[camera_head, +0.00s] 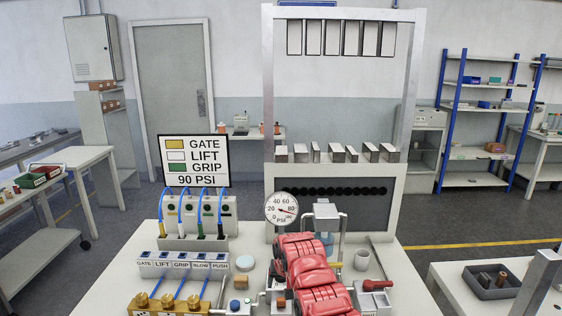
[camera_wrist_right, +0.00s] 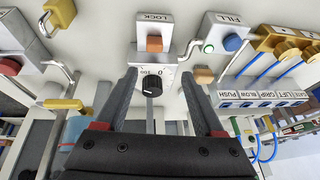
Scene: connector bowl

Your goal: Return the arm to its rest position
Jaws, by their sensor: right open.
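My right arm (camera_head: 312,272), red and segmented, reaches over the table from the bottom centre of the head view. In the head view it hides most of its own gripper. In the right wrist view my right gripper (camera_wrist_right: 162,78) is open, with its two grey fingers apart and nothing held. A dial with a black knob (camera_wrist_right: 153,88) shows between the fingers; I cannot tell how far the fingers are from it. My left arm and gripper are not in view.
A LOCK block (camera_wrist_right: 153,30) and a FILL block (camera_wrist_right: 228,30) stand near the fingers. A tall frame (camera_head: 415,85) stands behind.

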